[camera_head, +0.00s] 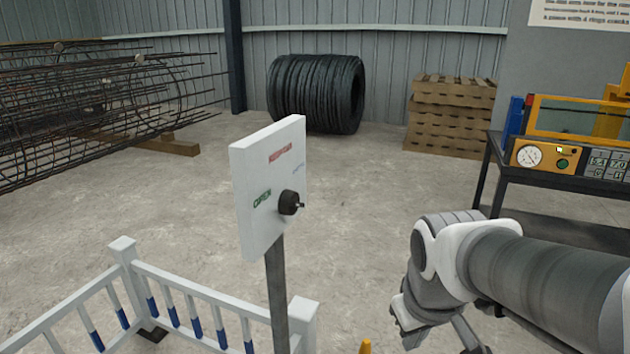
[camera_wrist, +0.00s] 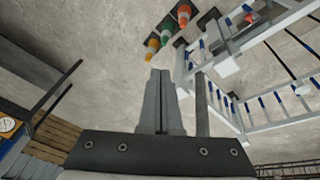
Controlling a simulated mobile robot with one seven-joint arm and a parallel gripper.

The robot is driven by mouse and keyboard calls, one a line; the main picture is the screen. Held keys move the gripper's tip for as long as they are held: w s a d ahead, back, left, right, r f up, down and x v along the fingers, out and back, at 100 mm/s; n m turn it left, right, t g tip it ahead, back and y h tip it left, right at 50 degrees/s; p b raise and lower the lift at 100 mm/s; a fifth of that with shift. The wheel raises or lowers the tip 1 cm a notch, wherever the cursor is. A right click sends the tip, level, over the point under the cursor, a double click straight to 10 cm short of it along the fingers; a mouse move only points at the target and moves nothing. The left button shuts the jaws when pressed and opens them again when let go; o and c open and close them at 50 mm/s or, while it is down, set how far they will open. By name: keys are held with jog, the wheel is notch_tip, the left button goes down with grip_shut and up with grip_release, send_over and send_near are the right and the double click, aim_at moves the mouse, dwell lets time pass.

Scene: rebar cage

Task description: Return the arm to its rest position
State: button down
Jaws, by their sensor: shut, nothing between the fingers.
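My arm (camera_head: 530,275) reaches in from the lower right in the head view, bent at a white and grey joint. Its end points down towards the bottom edge, where the fingers cannot be made out clearly. In the wrist view my gripper (camera_wrist: 160,78) shows with its two grey fingers together and nothing between them. It hangs in free air above the concrete floor, touching nothing that I can see.
A white sign panel (camera_head: 268,188) with a black knob stands on a post left of my arm. A white and blue fence (camera_head: 200,310) is below it. A machine table (camera_head: 560,180) stands at right. Traffic cones (camera_wrist: 168,28) show in the wrist view. The middle floor is clear.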

jog(key=s+r+m+t, duration=0.2)
jog(key=s+r+m, duration=0.1)
jog(key=s+r, duration=0.3)
notch_tip(320, 180, up, 20)
jog(key=p, duration=2.1)
jog(key=shift+r+y, duration=0.2)
jog(key=shift+y, duration=0.2)
jog(key=shift+a, duration=0.25)
